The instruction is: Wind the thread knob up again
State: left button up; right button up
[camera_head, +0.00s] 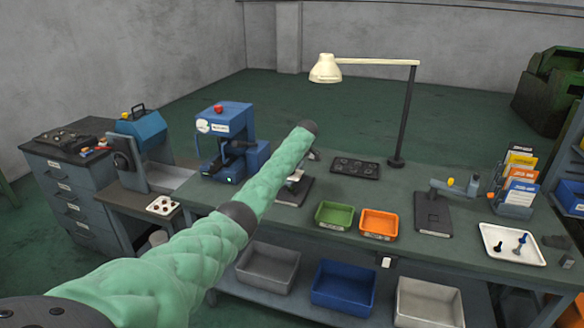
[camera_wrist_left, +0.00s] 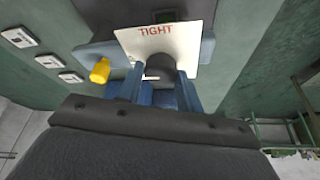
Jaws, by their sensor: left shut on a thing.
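In the left wrist view a dark round knob (camera_wrist_left: 161,69) stands at a pale plate (camera_wrist_left: 190,48) marked TIGHT. The two blue fingers of my left gripper (camera_wrist_left: 160,88) are on either side of the knob and shut on it. In the head view my green-sleeved left arm reaches over the bench and covers most of this spot. Only a bit of the left gripper (camera_head: 314,155) shows past the arm's end, above a dark base plate (camera_head: 296,193). The knob itself is hidden there. My right gripper is in neither view.
A yellow knob (camera_wrist_left: 100,70) sticks out left of the plate. On the bench (camera_head: 340,248) are a blue machine (camera_head: 222,145), a green bin (camera_head: 333,214), an orange bin (camera_head: 379,222), a black tray (camera_head: 355,167), a lamp (camera_head: 326,69), another fixture (camera_head: 434,213) and a white tray (camera_head: 530,258).

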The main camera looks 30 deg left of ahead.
pick_arm(q)
jog(key=shift+r, duration=0.1)
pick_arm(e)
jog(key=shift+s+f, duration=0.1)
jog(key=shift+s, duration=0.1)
pick_arm(q)
jog(key=o, duration=1)
jog(key=shift+a, duration=0.1)
jog(key=shift+d+r+b, duration=0.25)
jog(key=shift+r+b, duration=0.15)
jog(key=b+v, duration=0.2)
jog(key=v, duration=0.3)
jog(key=shift+b+v, duration=0.3)
jog(key=shift+v, duration=0.55)
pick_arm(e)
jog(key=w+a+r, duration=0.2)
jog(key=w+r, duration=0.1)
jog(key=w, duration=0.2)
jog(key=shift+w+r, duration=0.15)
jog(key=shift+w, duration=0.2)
pick_arm(q)
jog(key=shift+a, duration=0.1)
